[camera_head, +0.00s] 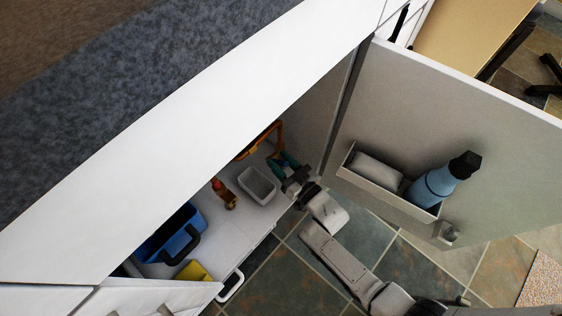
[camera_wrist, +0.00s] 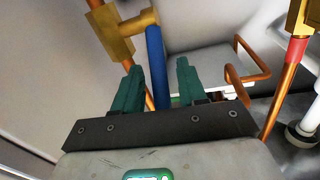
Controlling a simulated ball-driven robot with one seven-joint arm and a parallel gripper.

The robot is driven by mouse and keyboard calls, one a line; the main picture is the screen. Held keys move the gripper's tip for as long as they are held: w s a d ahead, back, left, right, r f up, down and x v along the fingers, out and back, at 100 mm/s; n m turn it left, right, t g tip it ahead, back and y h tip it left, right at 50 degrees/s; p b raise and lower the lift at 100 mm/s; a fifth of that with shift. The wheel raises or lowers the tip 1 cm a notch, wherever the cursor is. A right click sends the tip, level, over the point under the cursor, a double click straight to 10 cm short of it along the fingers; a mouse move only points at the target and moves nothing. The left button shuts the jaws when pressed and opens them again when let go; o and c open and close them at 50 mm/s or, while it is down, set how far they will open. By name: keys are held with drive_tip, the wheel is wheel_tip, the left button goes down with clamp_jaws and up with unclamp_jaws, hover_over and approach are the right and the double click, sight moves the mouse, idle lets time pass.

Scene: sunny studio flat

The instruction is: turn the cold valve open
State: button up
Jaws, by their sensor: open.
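The cold valve shows in the wrist view as a brass body (camera_wrist: 124,34) with a long blue lever (camera_wrist: 155,62). The lever runs downward in the picture, between the two green fingers of my gripper (camera_wrist: 161,68). The fingers are apart on either side of it; I cannot tell whether either touches it. The lever's lower end is hidden behind the gripper. In the head view my gripper (camera_head: 281,161) is inside the open cabinet, near the copper pipes (camera_head: 262,140). The valve cannot be made out there.
A copper pipe with a red part (camera_wrist: 298,50) stands at the right. The cabinet holds a white bin (camera_head: 257,186), a red-topped bottle (camera_head: 224,194), a blue caddy (camera_head: 160,238) and a yellow sponge (camera_head: 194,272). The open door (camera_head: 450,110) carries a rack with a blue bottle (camera_head: 434,186).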

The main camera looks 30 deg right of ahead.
sight(275, 160)
drive_tip(key=shift+c, duration=0.5)
clamp_jaws()
drive_tip(key=shift+r+p, duration=0.15)
drive_tip(key=shift+p, duration=0.15)
drive_tip(key=p, duration=0.1)
drive_tip(key=r+g+p, duration=0.1)
drive_tip(key=shift+w+a+p, duration=0.1)
drive_tip(key=shift+w+p, duration=0.1)
drive_tip(key=shift+p, duration=0.2)
drive_tip(key=p, duration=0.1)
drive_tip(key=g+p, duration=0.1)
drive_tip(key=p, duration=0.1)
drive_tip(key=shift+w+a+r+g+h, duration=0.1)
drive_tip(key=shift+w+r+g+h, duration=0.2)
drive_tip(key=shift+w+r, duration=0.05)
drive_tip(key=g+p, duration=0.1)
drive_tip(key=p, duration=0.1)
drive_tip(key=w+g+p, duration=0.1)
drive_tip(key=shift+w+a+r+n+h+p, duration=0.1)
drive_tip(key=shift+a+r+n+h+p, duration=0.1)
drive_tip(key=shift+n+h+p, duration=0.15)
drive_tip(key=shift+w+a+f+g+h+p, duration=0.1)
drive_tip(key=shift+w+a+g+h+p, duration=0.1)
drive_tip(key=shift+w+g+p, duration=0.6)
drive_tip(key=shift+w+a+f+g+h+p, duration=0.15)
drive_tip(key=shift+w+g+p, duration=0.15)
drive_tip(key=shift+g, duration=0.9)
